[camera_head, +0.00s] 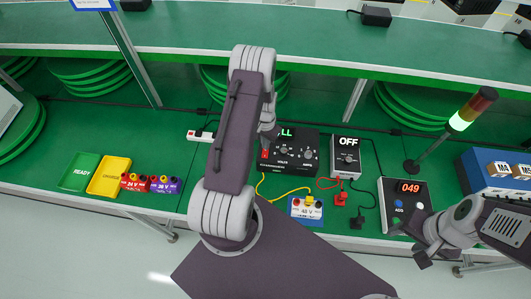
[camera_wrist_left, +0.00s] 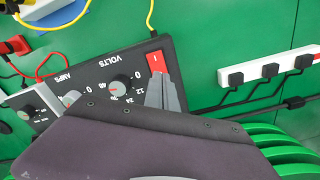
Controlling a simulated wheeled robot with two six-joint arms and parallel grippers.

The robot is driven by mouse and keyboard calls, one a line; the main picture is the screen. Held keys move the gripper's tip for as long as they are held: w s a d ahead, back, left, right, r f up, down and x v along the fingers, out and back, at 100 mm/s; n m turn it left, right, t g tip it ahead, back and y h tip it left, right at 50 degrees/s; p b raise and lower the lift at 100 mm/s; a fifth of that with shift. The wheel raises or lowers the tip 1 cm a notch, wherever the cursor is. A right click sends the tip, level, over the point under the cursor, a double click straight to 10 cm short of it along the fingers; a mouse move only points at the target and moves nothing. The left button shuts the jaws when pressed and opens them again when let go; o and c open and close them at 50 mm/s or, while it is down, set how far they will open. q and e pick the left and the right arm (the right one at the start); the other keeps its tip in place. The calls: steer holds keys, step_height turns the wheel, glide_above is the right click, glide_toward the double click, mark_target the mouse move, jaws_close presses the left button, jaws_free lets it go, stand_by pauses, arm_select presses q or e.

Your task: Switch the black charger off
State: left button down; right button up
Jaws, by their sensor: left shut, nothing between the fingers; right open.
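The black charger (camera_head: 300,167) stands on the green bench, with VOLTS and AMPS knobs and a green display of which "LL" shows; my left arm hides the rest. Its red rocker switch (camera_head: 265,154) is at the left of its face. In the left wrist view the charger (camera_wrist_left: 98,82) appears upside down, and the switch (camera_wrist_left: 154,62) bears a white mark. My left gripper (camera_wrist_left: 165,88) is shut and empty, its fingertips at the switch's edge; I cannot tell whether they touch. My right gripper (camera_head: 424,246) is open, near the front edge.
A grey box reading OFF (camera_head: 346,143) stands right of the charger. A white power strip (camera_wrist_left: 270,68) lies beside the charger.

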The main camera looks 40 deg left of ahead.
arm_select(q)
steer(key=shift+f+b, duration=0.7)
steer(key=shift+f, duration=0.2)
step_height(320, 180, up, 7)
steer(key=p, duration=0.5)
steer(key=shift+r, duration=0.1)
stand_by(0.3)
stand_by(0.4)
